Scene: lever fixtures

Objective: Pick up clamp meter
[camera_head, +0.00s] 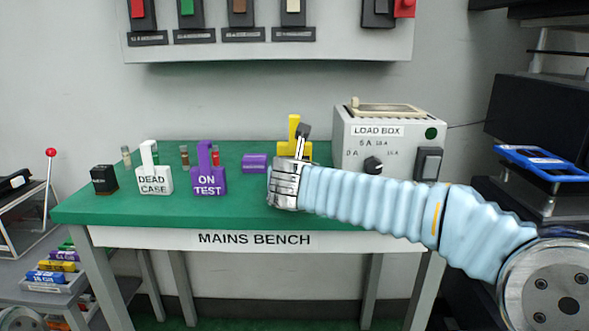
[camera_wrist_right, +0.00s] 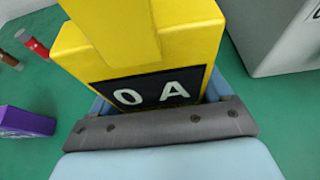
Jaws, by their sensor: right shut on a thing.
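The clamp meter (camera_head: 293,127) is yellow and stands at the back of the green bench, partly hidden behind my right gripper (camera_head: 302,138). In the right wrist view the clamp meter (camera_wrist_right: 185,48) fills the upper middle, with a black "0 A" display facing the camera. My right gripper (camera_wrist_right: 156,98) is shut on it, with bluish finger parts showing at both sides of its body. The clamp meter's base is hidden, so I cannot tell whether it touches the bench. My left gripper is not in view.
The load box (camera_head: 390,148) stands close to the right of the clamp meter. A purple block (camera_head: 254,163) lies to its left. Purple "ON TEST" (camera_head: 208,182) and white "DEAD CASE" (camera_head: 154,182) holders stand farther left. The bench's (camera_head: 120,212) front left is clear.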

